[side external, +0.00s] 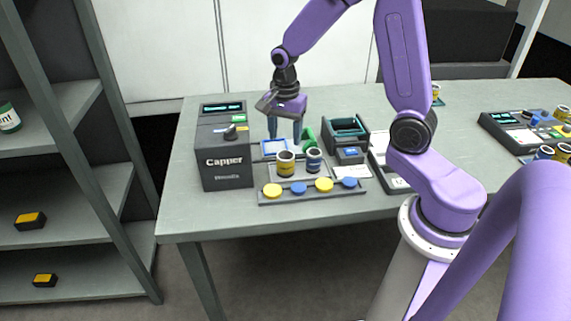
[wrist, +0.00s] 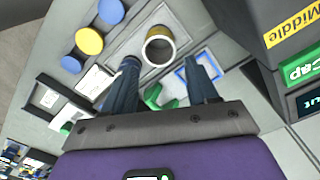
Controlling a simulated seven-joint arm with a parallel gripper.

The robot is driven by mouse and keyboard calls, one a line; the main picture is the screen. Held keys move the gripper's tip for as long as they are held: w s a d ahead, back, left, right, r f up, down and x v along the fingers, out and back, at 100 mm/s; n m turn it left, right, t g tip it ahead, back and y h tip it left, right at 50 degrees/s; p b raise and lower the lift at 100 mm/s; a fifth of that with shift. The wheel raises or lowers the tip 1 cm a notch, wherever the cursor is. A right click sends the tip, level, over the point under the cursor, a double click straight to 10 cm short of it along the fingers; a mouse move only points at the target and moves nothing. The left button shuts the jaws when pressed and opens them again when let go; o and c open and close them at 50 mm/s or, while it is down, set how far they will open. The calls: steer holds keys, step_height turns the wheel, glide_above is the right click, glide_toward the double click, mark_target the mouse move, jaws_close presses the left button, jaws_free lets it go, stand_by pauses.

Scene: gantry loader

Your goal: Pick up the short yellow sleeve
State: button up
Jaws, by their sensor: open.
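A yellow sleeve (side external: 285,165) with a pale label band stands upright on the grey tray in front of the capper. In the wrist view its open round top (wrist: 158,46) lies just beyond my fingertips, between their lines. My gripper (side external: 284,138) is open and empty, pointing down behind the sleeve; both fingers also show in the wrist view (wrist: 162,66). A blue sleeve (side external: 314,160) stands close to the right of the yellow one; in the wrist view my left finger seems to cover most of it. I cannot tell the yellow sleeve's height class.
The tray (side external: 313,193) holds yellow caps (side external: 272,190) and blue caps (side external: 299,188) along its front. The capper (side external: 224,160) stands close at left. A blue-framed pad (wrist: 203,70) and a green part (side external: 309,138) lie by my fingers. A dark machine (side external: 345,134) stands right.

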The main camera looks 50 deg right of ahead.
mark_target(285, 162)
steer(key=shift+f, duration=5.15)
steer(key=c, duration=0.9)
steer(key=shift+r, duration=0.1)
